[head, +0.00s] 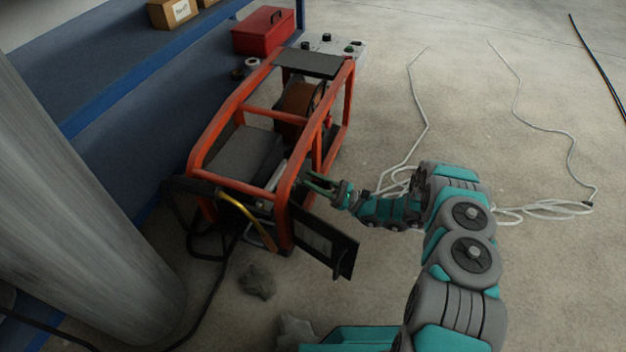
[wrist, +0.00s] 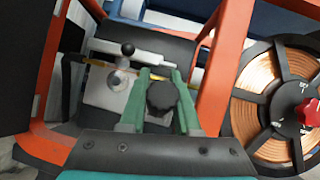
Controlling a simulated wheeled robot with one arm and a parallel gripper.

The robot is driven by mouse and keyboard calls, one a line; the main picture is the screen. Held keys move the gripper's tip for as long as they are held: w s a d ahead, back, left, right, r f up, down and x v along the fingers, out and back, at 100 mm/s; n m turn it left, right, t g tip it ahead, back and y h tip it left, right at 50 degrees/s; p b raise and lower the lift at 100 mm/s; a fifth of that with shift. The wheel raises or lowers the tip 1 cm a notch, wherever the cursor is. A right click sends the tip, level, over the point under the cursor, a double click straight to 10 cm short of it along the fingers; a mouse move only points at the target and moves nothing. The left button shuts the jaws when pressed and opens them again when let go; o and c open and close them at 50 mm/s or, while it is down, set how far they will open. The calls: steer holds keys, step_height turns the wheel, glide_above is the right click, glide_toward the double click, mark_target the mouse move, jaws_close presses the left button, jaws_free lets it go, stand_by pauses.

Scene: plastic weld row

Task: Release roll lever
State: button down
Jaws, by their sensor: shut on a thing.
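My gripper (head: 312,182) reaches through the side of the orange tubular frame of a wire-feed machine. In the wrist view its two green fingers (wrist: 162,78) are closed around a black rounded knob (wrist: 162,98). This knob seems to be the roll lever's grip, but its stem is hidden. A thin yellow wire (wrist: 95,62) runs across the plate toward the fingers.
Orange frame bars (head: 283,185) stand close around my gripper. A copper wire spool (wrist: 285,85) with a red knob is on the right in the wrist view. A black panel (head: 325,245) hangs open below my gripper. White cable (head: 405,182) lies on the floor behind the arm.

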steer(key=shift+s+f, duration=0.1)
steer(key=c, duration=0.6)
jaws_free()
steer(key=shift+p+v, duration=0.5)
steer(key=shift+v, duration=3.4)
steer(key=shift+d, duration=0.15)
